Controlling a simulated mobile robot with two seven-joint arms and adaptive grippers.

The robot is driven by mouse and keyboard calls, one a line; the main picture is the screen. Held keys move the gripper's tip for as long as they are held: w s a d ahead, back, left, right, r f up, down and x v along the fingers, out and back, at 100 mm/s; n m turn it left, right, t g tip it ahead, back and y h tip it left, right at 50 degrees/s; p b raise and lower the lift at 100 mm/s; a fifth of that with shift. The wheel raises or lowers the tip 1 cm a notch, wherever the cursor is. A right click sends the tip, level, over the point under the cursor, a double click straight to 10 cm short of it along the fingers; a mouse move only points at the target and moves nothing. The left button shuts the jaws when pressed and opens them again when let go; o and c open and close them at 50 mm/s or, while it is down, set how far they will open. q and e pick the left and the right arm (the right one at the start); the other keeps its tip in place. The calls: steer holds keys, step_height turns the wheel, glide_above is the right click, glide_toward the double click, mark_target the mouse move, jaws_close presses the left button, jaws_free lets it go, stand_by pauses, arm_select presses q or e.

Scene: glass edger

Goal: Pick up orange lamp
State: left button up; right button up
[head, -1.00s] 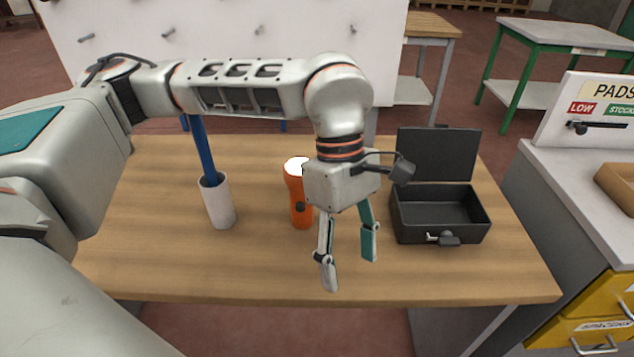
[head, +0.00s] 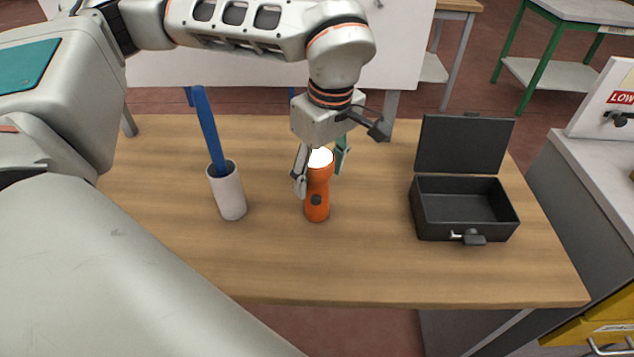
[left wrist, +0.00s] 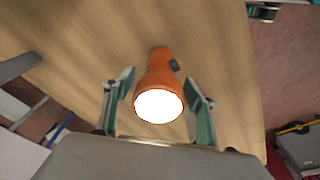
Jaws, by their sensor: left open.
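The orange lamp (head: 318,190) is a flashlight standing upright on the wooden table, with its lit white lens facing up and a dark button on its side. My left gripper (head: 320,174) is open, pointing down at the lamp's head, with one finger on each side in the head view. In the left wrist view the lamp (left wrist: 160,88) shows between the two open fingers of the gripper (left wrist: 158,104), with visible gaps on both sides. My right gripper is not in view.
A white cup (head: 228,192) holding a blue stick (head: 209,130) stands left of the lamp. An open black box (head: 465,222) sits to the right. The front of the wooden table (head: 330,270) is clear. A grey counter stands beyond its right edge.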

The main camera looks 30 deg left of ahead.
arm_select(q)
steer(key=shift+a+f, duration=0.15)
steer(key=shift+f, duration=0.6)
steer(key=shift+a+f, duration=0.15)
steer(key=shift+f, duration=0.6)
steer(key=shift+c, duration=0.5)
steer(key=c, duration=1.2)
steer(key=shift+w+r, duration=0.1)
steer(key=shift+r, duration=0.05)
